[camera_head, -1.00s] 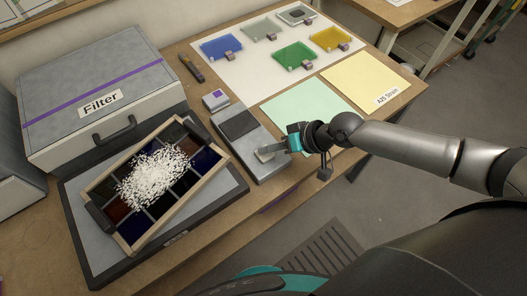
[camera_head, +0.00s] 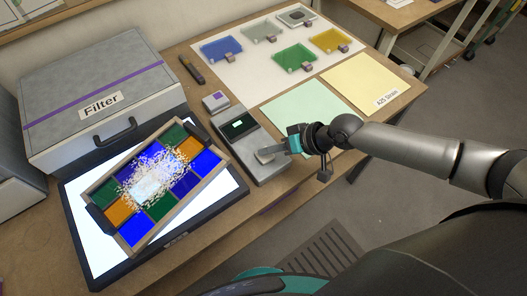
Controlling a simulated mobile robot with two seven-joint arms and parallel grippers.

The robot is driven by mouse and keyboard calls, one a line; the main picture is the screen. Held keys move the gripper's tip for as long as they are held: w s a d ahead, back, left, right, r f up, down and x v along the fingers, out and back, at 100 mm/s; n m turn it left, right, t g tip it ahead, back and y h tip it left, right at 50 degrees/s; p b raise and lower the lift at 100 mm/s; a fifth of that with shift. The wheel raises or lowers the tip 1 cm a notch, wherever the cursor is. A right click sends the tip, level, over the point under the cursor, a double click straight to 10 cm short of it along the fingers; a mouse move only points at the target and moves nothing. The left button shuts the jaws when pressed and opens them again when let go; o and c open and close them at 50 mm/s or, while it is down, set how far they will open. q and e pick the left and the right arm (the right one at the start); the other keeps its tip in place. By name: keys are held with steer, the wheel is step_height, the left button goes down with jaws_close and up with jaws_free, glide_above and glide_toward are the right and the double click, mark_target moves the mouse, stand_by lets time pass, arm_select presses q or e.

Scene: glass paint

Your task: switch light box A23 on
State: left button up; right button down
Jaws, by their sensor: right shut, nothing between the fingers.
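The light box (camera_head: 222,196) lies at the left of the bench and its panel glows bright white. A wood-framed tray of coloured glass panes (camera_head: 161,204) sits on it, lit blue, green and orange, with white grains scattered over its middle. A grey control box (camera_head: 244,143) with a small lit green display (camera_head: 238,124) stands to the right of the light box. My left gripper is not in view.
A grey Filter case (camera_head: 75,75) stands behind the light box. A small box with a purple label (camera_head: 215,101) and a dark handheld tool (camera_head: 191,69) lie behind the control box. Coloured glass samples (camera_head: 295,58) lie on a white sheet, near green (camera_head: 310,105) and yellow (camera_head: 365,80) sheets.

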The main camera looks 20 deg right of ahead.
mark_target(269, 157)
steer(key=shift+r+p, duration=0.3)
steer(key=shift+r, duration=0.15)
step_height(269, 157, up, 6)
steer(key=p, duration=0.6)
